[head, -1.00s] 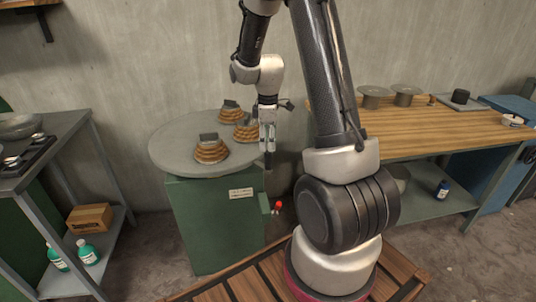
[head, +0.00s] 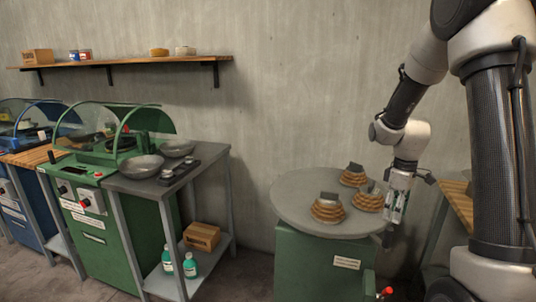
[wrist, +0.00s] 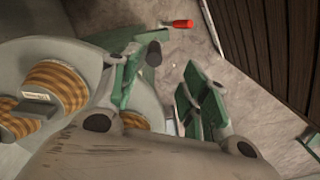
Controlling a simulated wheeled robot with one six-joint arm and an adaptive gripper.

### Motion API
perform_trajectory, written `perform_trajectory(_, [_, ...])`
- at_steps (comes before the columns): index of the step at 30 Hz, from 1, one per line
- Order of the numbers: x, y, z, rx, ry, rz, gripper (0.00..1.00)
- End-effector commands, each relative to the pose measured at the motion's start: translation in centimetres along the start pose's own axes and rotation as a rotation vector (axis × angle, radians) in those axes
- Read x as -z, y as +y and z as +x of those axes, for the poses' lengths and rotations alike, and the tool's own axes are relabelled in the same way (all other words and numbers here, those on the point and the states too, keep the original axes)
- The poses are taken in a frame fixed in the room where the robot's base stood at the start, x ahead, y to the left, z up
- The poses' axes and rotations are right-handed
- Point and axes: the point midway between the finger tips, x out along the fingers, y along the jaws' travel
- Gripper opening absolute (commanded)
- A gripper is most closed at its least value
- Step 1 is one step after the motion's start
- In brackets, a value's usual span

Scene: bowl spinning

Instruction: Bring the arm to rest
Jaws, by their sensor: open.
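My gripper (head: 391,232) hangs pointing down beside the right edge of a round grey table (head: 290,205) on a green cabinet. In the wrist view the fingers of my gripper (wrist: 158,88) stand apart with green pads, and nothing is between them. Several wooden ringed stacks with dark blocks on top sit on the table; the front one (head: 327,212) is nearest, and another (head: 369,202) is close to my arm. One stack also shows at the left of the wrist view (wrist: 62,85). My arm comes down from the upper right.
A green spinning machine (head: 105,175) stands at left, next to a grey bench (head: 200,170) with metal bowls. A wooden wall shelf (head: 130,61) is above.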

Motion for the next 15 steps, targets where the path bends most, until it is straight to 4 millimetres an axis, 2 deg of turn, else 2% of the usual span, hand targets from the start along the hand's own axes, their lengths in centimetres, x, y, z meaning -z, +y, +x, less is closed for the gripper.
perform_trajectory(2, [-1.3,-1.7,0.7,0.043,-0.039,0.126,0.45])
perform_trajectory(4, [-2.7,-3.4,0.0,0.064,-0.067,0.258,0.45])
perform_trajectory(9, [-5.2,-7.4,-4.0,0.052,-0.072,0.498,0.45])
perform_trajectory(15, [-8.0,-12.1,-9.1,0.008,-0.015,0.693,0.45])
